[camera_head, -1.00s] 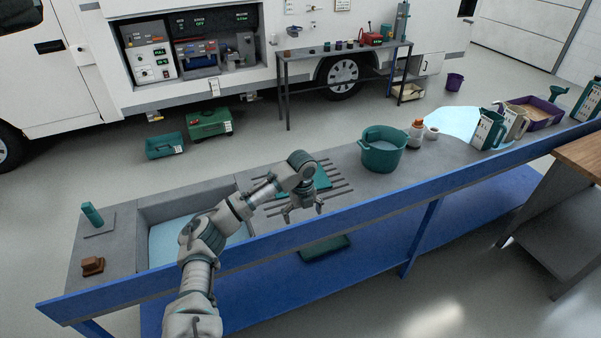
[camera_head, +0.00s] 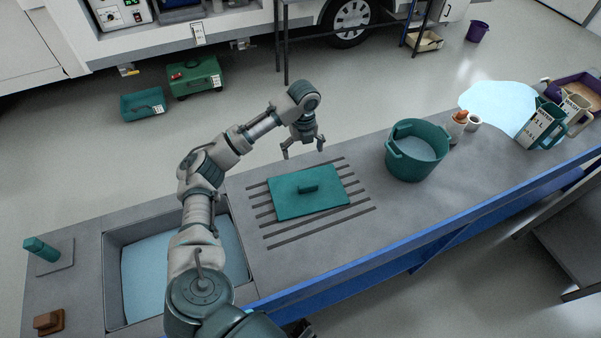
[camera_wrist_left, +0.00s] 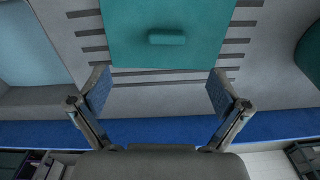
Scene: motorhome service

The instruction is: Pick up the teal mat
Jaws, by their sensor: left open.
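The teal mat (camera_head: 290,201) lies flat across dark slats on the grey counter. It is a rectangle with a small raised teal handle (camera_head: 308,188) in its middle. My left gripper (camera_head: 303,153) is open and empty, above the counter near the mat's far edge, pointing down. In the left wrist view the mat (camera_wrist_left: 165,45) and its handle (camera_wrist_left: 166,38) show beyond the open fingers (camera_wrist_left: 154,92), not between them. My right gripper is not in view.
A sink basin (camera_head: 110,285) with pale blue inside is left of the mat. A teal tub (camera_head: 402,165) stands to the right. Jugs (camera_head: 541,125) are farther right. A teal block (camera_head: 41,250) and a brown block (camera_head: 48,322) sit at the left end. Counter between mat and tub is clear.

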